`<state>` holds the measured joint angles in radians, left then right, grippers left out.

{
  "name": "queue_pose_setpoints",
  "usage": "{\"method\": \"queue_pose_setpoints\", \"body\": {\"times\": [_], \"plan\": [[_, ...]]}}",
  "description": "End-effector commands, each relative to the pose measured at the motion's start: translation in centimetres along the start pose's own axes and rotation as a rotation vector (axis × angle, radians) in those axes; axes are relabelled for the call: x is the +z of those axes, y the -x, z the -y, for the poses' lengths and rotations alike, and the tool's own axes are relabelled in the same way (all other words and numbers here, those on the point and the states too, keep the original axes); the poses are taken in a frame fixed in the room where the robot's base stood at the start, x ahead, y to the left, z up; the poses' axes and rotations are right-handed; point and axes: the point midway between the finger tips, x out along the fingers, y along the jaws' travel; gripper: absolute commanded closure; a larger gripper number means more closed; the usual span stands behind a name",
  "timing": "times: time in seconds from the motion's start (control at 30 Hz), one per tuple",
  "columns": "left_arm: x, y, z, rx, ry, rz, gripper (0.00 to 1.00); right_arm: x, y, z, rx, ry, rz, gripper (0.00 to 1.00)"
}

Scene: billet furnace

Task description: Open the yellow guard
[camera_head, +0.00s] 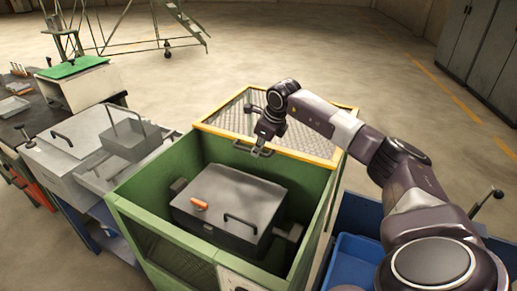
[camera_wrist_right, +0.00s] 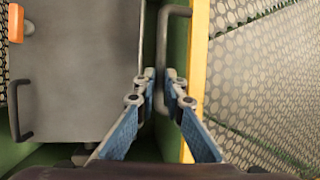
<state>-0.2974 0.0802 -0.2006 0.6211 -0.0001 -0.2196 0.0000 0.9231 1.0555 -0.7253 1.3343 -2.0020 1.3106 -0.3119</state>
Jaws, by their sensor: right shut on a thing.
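The yellow guard (camera_head: 306,157) is a yellow frame with wire mesh at the far end of the green box (camera_head: 150,222). Its near bar crosses the box, and the front part of the box is uncovered. My right gripper (camera_head: 260,149) is at this bar, reaching down from above. In the wrist view my right gripper (camera_wrist_right: 161,88) is shut on the guard's grey handle (camera_wrist_right: 163,40), beside the yellow bar (camera_wrist_right: 197,75). The fingers hide part of the handle. My left gripper is not in view.
A grey lidded case (camera_head: 235,198) with a black handle and an orange part sits inside the green box. A blue bin (camera_head: 352,262) stands to the right. Open floor lies behind.

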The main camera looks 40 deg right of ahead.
Motion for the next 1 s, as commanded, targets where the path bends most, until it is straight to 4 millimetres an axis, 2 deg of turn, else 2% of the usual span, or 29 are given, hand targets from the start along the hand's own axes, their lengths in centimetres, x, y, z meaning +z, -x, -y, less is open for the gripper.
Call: {"method": "queue_pose_setpoints", "body": {"times": [0.27, 0.3, 0.47, 0.77, 0.87, 1.0], "plan": [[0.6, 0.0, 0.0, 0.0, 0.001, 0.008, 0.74, 0.1, 0.1, 0.1, -0.003, 0.0, 0.002, 1.0], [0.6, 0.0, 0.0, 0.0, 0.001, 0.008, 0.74, 0.1, 0.1, 0.1, -0.003, 0.0, 0.002, 0.89], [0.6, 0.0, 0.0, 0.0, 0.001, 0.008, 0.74, 0.0, 0.1, 0.1, -0.001, 0.001, 0.0, 0.73], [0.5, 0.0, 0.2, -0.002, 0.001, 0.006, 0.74, 0.0, 0.2, 0.0, 0.0, 0.001, -0.001, 0.73], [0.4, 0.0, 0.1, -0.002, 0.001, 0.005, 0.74, 0.0, 1.1, 0.1, -0.002, 0.0, -0.001, 0.73], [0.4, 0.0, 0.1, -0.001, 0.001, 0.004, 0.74, 0.0, 3.6, 0.1, -0.004, 0.002, 0.001, 0.73]]}}
